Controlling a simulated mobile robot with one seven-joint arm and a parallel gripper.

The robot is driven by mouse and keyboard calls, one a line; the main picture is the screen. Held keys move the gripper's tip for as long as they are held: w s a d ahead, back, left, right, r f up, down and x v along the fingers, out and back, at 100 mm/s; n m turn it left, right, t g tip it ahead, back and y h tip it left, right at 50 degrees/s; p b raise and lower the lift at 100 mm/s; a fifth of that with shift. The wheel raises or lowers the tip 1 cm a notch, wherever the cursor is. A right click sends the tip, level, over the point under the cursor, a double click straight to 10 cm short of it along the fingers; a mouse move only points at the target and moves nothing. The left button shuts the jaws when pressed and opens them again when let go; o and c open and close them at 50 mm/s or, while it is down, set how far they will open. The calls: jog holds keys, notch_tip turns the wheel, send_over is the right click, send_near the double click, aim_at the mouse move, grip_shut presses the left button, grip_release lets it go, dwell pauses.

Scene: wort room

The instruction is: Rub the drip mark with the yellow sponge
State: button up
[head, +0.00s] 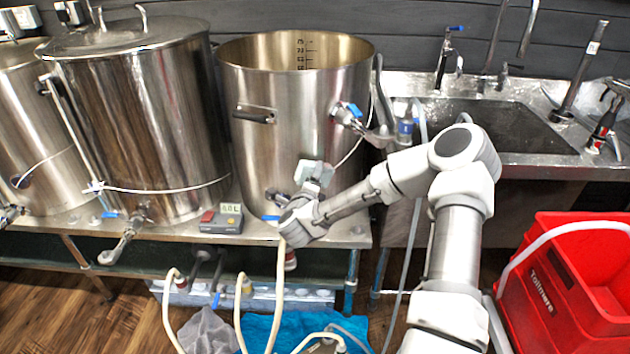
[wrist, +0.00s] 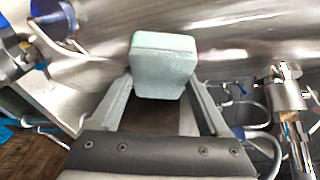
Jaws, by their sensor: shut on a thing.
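My gripper (head: 311,184) is at the lower front of the open steel kettle (head: 290,125), right of its middle. In the wrist view my gripper (wrist: 162,88) is shut on a pale grey-green block (wrist: 163,62), one finger on each side. It looks like a sponge, though not yellow; the block also shows pale in the head view (head: 314,169). Its far end faces the kettle's steel wall (wrist: 225,35); I cannot tell whether it touches. I see no drip mark; it may be hidden behind the block or my gripper. No yellow sponge shows.
A valve with a blue handle (head: 354,110) juts from the kettle's right side. A sink (head: 500,125) and a red bucket (head: 570,270) are right.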

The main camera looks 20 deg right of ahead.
aim_at(309, 170)
jog(key=shift+w, duration=1)
dwell(0.4)
jog(key=shift+d, duration=0.1)
jog(key=shift+d, duration=3.3)
jog(key=shift+w+a+r+b, duration=0.1)
jog(key=shift+a+b, duration=0.4)
jog(key=shift+a, duration=1.2)
jog(key=shift+w+a+r+b, duration=0.1)
jog(key=shift+a+b, duration=0.4)
jog(key=shift+a, duration=1.45)
jog(key=shift+c, duration=0.6)
jog(key=shift+s+r+p, duration=0.15)
jog(key=shift+r+p, duration=0.55)
jog(key=shift+r, duration=0.35)
jog(key=shift+s+d+f+b, duration=0.15)
jog(key=shift+d+b, duration=0.15)
jog(key=shift+d, duration=1.55)
jog(key=shift+d+b, duration=0.35)
jog(key=shift+d, duration=1.3)
jog(key=shift+w+b, duration=0.2)
jog(key=shift+b, duration=0.1)
